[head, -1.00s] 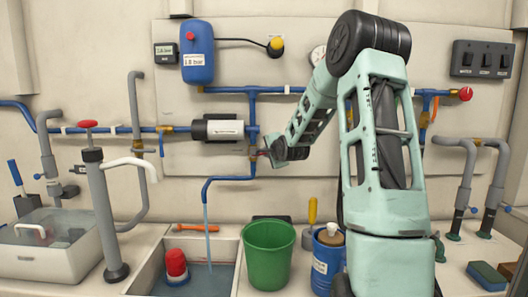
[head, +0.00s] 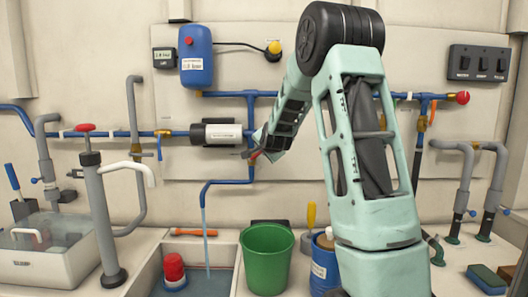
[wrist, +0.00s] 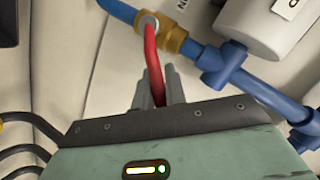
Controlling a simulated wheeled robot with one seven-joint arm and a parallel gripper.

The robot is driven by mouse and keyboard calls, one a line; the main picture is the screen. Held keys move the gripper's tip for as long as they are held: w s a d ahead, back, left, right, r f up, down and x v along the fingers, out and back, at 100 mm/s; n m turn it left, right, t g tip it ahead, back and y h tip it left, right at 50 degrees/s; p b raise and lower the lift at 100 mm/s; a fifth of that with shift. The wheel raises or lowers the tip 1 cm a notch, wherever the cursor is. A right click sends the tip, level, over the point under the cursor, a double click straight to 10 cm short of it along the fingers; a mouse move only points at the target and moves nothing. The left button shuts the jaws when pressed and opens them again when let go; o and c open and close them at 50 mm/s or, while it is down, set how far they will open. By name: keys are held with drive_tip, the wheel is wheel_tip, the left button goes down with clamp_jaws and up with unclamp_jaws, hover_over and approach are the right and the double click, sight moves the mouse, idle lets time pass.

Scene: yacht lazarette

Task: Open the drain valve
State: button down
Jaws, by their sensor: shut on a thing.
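The drain valve is a brass fitting (wrist: 174,40) with a red lever (wrist: 154,65), set in the blue pipe (wrist: 255,90). In the wrist view the lever stands out across the pipe line, and its lower end lies between my two grey fingers. My gripper (wrist: 157,92) is shut on the red lever. In the head view my gripper (head: 250,154) is at the vertical blue pipe below the pump, and it mostly hides the valve. A thin stream of water (head: 206,240) falls from the pipe's outlet.
A green bucket (head: 267,258), a blue container (head: 325,265) and a sink with a red-topped object (head: 173,269) stand below. A hand pump (head: 103,220) is at left.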

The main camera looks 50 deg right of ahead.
drive_tip(key=c, duration=1.4)
unclamp_jaws()
drive_tip(key=shift+c, duration=0.2)
drive_tip(key=shift+a, duration=0.1)
drive_tip(key=v, duration=1.7)
drive_tip(key=shift+s, duration=0.15)
drive_tip(key=shift+r, duration=0.1)
